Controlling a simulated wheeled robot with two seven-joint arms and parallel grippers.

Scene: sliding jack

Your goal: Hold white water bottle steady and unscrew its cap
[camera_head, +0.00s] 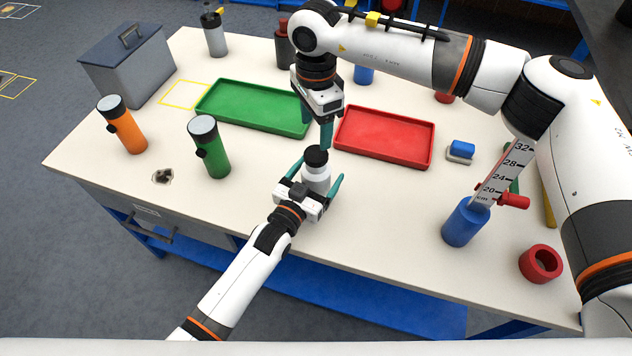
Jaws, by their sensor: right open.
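The white water bottle (315,181) stands upright near the middle of the table, with its black cap (316,156) on top. My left gripper (321,168) reaches in from the front at body height, with one teal finger on each side of the bottle. I cannot tell whether both fingers press on it. My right gripper (326,134) points down just above and beside the cap. It is open and empty; one teal finger shows clearly, close to the cap, and the other is mostly hidden.
A green tray (222,119) and a red tray (384,158) lie behind the bottle. Green (213,158) and orange (127,137) flasks stand to the left. A blue cylinder (463,224) and a red ring (540,263) are to the right. Table around the bottle's front is clear.

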